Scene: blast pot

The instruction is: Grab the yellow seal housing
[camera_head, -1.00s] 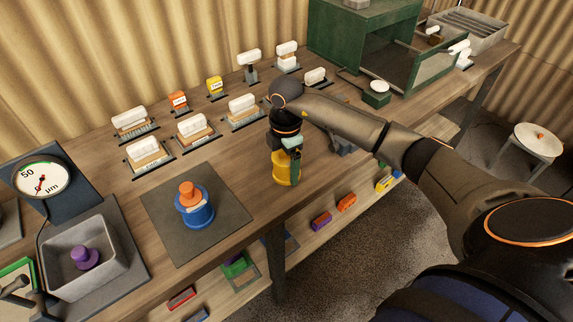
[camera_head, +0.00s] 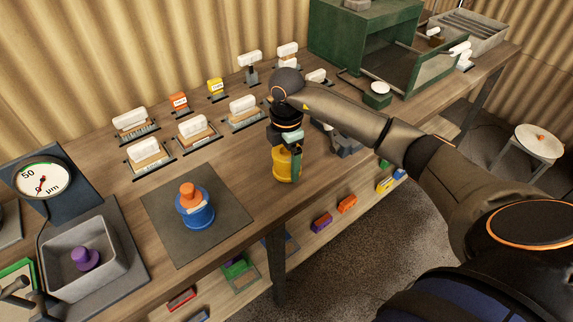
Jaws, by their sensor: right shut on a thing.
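The yellow seal housing (camera_head: 282,167) is a yellow cylinder near the front edge of the wooden bench, in the middle of the head view. My right gripper (camera_head: 289,150) comes down on it from above and is shut on it. The gripper and wrist hide the housing's top and part of its right side. I cannot tell whether the housing's base touches the bench.
A blue housing with an orange knob (camera_head: 194,205) stands on a dark mat (camera_head: 160,225) to the left. A grey bin (camera_head: 112,262) holds a purple piece (camera_head: 86,258). White-topped brushes stand behind. A green cabinet (camera_head: 330,45) stands at the back right.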

